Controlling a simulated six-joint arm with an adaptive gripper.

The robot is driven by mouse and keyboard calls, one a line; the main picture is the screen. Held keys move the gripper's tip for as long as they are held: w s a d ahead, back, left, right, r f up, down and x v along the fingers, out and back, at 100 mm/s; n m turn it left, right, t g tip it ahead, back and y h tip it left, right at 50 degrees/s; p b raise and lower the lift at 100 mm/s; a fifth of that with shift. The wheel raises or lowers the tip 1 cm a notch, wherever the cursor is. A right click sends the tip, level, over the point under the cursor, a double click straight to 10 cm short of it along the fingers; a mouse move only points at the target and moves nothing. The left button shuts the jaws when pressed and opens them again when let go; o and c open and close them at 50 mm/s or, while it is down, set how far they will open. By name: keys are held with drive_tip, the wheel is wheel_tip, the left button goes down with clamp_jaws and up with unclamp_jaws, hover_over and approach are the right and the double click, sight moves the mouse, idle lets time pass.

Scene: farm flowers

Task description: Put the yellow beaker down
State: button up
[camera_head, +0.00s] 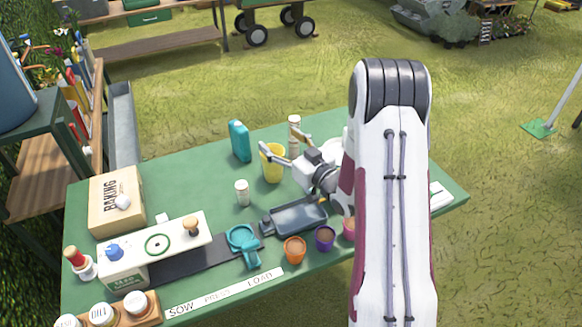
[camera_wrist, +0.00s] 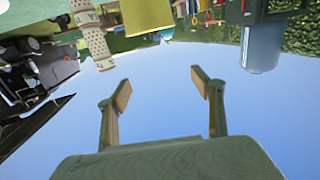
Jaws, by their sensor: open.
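The yellow beaker (camera_head: 273,172) appears to stand upright on the green table (camera_head: 205,175), just right of a teal bottle. My gripper (camera_head: 280,139) is open, with its two tan-tipped fingers spread apart. One finger overlaps the beaker's upper part in the head view. In the wrist view the yellow beaker (camera_wrist: 148,15) shows at the top edge, partly cut off, beyond the fingertips of my gripper (camera_wrist: 162,84). Nothing is between the fingers there.
The teal bottle (camera_head: 239,141) and a white shaker (camera_head: 294,131) stand close to the beaker. A small white jar (camera_head: 242,192), a dark tray (camera_head: 296,217) and several coloured pots are nearer the front. Bare table lies left of the bottle.

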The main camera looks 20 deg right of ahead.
drive_tip(key=s+a+r+m+g+h, duration=0.15)
drive_tip(key=s+r+g+h, duration=0.4)
drive_tip(key=s+r, duration=0.65)
drive_tip(key=s+a+r+g+y, duration=0.1)
drive_tip(key=s+a+g, duration=0.2)
drive_tip(key=s, duration=1.1)
drive_tip(key=s+a+r+g+y, duration=0.1)
drive_tip(key=s+a+g, duration=0.2)
drive_tip(key=s+a, duration=0.4)
drive_tip(key=s+m, duration=0.1)
drive_tip(key=s, duration=0.5)
drive_tip(key=shift+s+a+r, duration=0.3)
drive_tip(key=shift+s+r, duration=0.05)
drive_tip(key=shift+s, duration=0.05)
